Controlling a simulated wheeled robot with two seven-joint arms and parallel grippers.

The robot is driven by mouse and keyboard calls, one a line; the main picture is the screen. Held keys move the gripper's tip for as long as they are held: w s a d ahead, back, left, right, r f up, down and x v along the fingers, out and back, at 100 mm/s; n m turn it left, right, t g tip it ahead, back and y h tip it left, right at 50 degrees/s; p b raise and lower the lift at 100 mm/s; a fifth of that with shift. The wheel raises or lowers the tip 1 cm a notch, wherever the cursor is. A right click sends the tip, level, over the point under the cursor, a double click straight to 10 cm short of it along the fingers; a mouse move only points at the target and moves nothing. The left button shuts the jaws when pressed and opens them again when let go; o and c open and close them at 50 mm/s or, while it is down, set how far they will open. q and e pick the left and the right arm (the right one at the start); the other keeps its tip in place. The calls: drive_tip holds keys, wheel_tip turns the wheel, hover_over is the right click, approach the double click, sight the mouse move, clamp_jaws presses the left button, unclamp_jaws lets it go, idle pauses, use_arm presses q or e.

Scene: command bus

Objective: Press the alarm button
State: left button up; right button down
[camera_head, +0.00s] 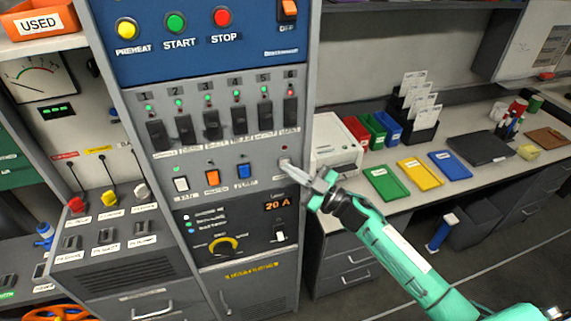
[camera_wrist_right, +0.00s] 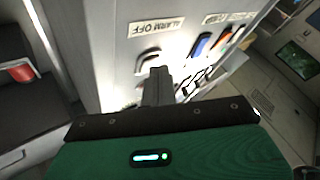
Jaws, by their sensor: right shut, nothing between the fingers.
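In the head view my right gripper (camera_head: 287,164) reaches in from the right to the right end of the row of coloured switches on the grey panel. It covers most of the alarm button there. A small red lamp (camera_head: 284,147) sits just above the fingertips. My left gripper is not in view.
White (camera_head: 181,184), orange (camera_head: 212,177) and blue (camera_head: 243,171) switches sit left of my gripper. Several black breakers (camera_head: 211,124) are above, and a yellow-ringed dial (camera_head: 223,245) is below. A desk (camera_head: 400,199) with trays and a white printer-like box (camera_head: 335,142) stands to the right.

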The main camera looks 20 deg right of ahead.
idle(0.4)
drive_tip(key=shift+s+p, duration=0.3)
drive_tip(key=shift+s, duration=0.45)
drive_tip(key=shift+s, duration=0.1)
drive_tip(key=shift+s+d+p, duration=0.1)
drive_tip(key=shift+s+p, duration=0.55)
drive_tip(key=shift+s, duration=1.75)
